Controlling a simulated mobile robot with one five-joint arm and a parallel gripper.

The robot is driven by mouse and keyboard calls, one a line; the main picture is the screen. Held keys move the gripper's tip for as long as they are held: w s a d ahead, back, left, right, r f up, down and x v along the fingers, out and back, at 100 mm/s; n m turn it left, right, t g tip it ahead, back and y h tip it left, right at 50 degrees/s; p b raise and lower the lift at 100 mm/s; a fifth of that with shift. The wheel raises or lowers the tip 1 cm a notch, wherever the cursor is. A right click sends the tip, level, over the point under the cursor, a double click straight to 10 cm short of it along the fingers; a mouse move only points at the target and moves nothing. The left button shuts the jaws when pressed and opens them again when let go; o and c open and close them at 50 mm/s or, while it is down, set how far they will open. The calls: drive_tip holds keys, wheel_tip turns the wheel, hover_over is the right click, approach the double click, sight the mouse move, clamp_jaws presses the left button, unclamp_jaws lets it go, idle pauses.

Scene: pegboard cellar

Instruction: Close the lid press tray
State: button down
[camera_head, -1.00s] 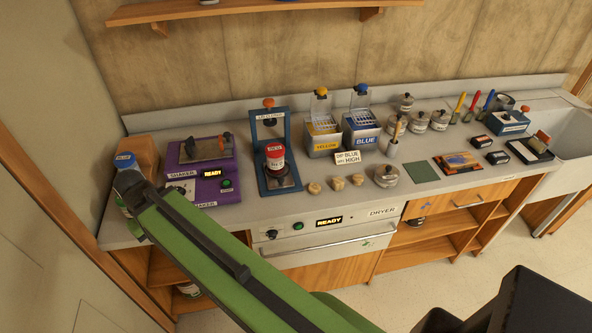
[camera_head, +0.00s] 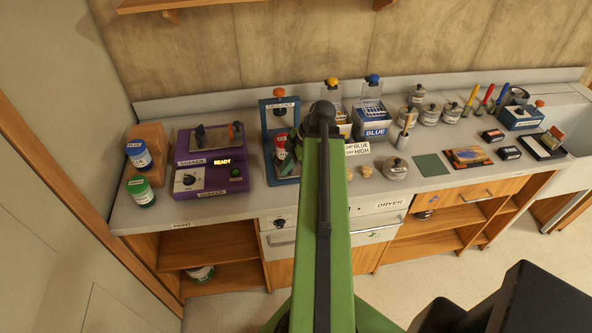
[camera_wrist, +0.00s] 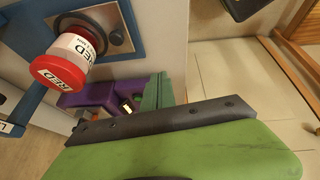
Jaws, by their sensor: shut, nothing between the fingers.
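The lid press has a blue upright frame (camera_head: 265,118) with an orange knob on top and stands on the counter. Its tray (camera_head: 285,179) is in front of the frame, at its foot. A can with a red lid (camera_head: 280,153) stands on the tray, partly hidden by my gripper. In the wrist view the red can (camera_wrist: 68,62) stands on a round metal plate on the blue tray (camera_wrist: 136,12). My gripper (camera_head: 293,146) is shut and empty beside the can. In the wrist view its green fingers (camera_wrist: 157,88) are close together, apart from the can.
A purple shaker (camera_head: 215,178) stands left of the press, with blue (camera_head: 138,154) and green (camera_head: 141,190) cans beyond it. The yellow and blue boxes (camera_head: 369,126) and a lidded jar (camera_head: 396,168) stand to the right. The dryer (camera_head: 385,220) is under the counter.

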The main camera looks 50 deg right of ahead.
drive_tip(key=s+d+r+n+t, duration=0.2)
drive_tip(key=s+d+n, duration=0.1)
drive_tip(key=s+d, duration=0.5)
drive_tip(key=b, duration=0.9)
approach(291, 173)
drive_tip(key=shift+h, duration=0.3)
drive_tip(key=a+f, duration=0.1)
drive_tip(key=s+a+f, duration=0.1)
drive_tip(key=f, duration=0.1)
drive_tip(key=s+a+f, duration=0.1)
drive_tip(key=a, duration=0.1)
drive_tip(key=shift+f, duration=0.25)
drive_tip(key=w, duration=0.2)
drive_tip(key=w+d, duration=0.1)
drive_tip(key=shift+w+r, duration=0.15)
drive_tip(key=shift+w, duration=0.25)
drive_tip(key=shift+a, duration=0.15)
drive_tip(key=shift+w+d, duration=0.3)
drive_tip(key=shift+d, duration=0.05)
drive_tip(key=w+d, duration=0.6)
drive_tip(key=w, duration=0.1)
drive_tip(key=w+d, duration=0.3)
drive_tip(key=w, duration=0.1)
drive_tip(key=shift+w+d, duration=0.25)
drive_tip(key=shift+d, duration=0.15)
